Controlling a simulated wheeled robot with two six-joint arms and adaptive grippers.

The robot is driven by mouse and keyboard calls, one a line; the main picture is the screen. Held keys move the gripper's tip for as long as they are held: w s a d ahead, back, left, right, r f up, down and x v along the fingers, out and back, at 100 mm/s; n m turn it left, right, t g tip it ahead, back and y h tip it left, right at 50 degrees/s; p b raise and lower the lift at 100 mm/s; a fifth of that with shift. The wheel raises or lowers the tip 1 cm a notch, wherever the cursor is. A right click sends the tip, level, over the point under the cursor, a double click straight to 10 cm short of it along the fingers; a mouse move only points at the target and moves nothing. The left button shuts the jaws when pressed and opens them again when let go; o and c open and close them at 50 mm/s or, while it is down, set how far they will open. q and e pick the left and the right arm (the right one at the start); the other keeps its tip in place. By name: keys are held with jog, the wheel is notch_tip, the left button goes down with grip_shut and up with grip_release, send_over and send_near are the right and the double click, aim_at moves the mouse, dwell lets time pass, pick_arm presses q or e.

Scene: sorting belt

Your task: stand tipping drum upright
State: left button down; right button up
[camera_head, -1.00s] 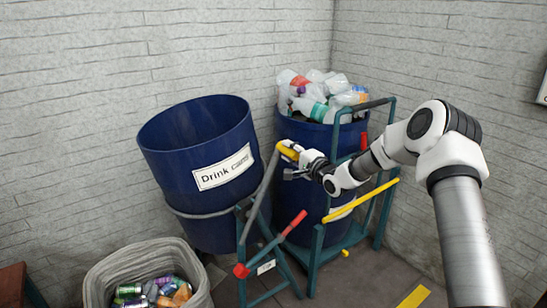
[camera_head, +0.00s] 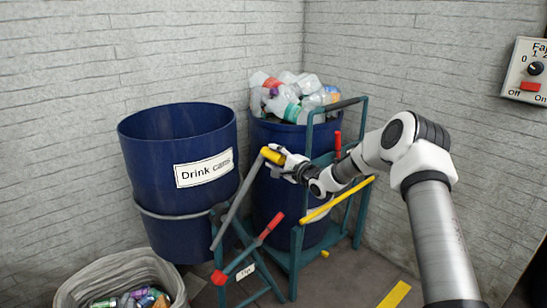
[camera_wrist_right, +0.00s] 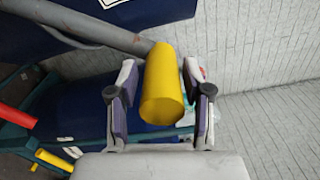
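The blue drum labelled "Drink cans" (camera_head: 170,150) stands nearly upright in its tipping ring at the left of the head view. A grey lever (camera_head: 238,203) rises beside it and ends in a yellow grip (camera_head: 272,155). My right gripper (camera_head: 284,162) is at this grip. In the right wrist view, the yellow grip (camera_wrist_right: 163,90) lies between the two fingers of the right gripper (camera_wrist_right: 160,85), with a narrow gap visible on each side. The fingers stand apart. My left gripper is not in view.
A second blue drum (camera_head: 275,190) full of plastic bottles stands behind the green frame (camera_head: 297,255). A red-tipped lever (camera_head: 262,235) and a yellow bar (camera_head: 318,213) stick out near my arm. A lined bin (camera_head: 85,278) of cans is at the lower left.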

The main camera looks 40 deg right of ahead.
jog(key=shift+d+f, duration=0.1)
jog(key=shift+s, duration=0.1)
jog(key=s, duration=1.1)
jog(key=shift+s+d, duration=0.15)
jog(key=shift+s, duration=0.2)
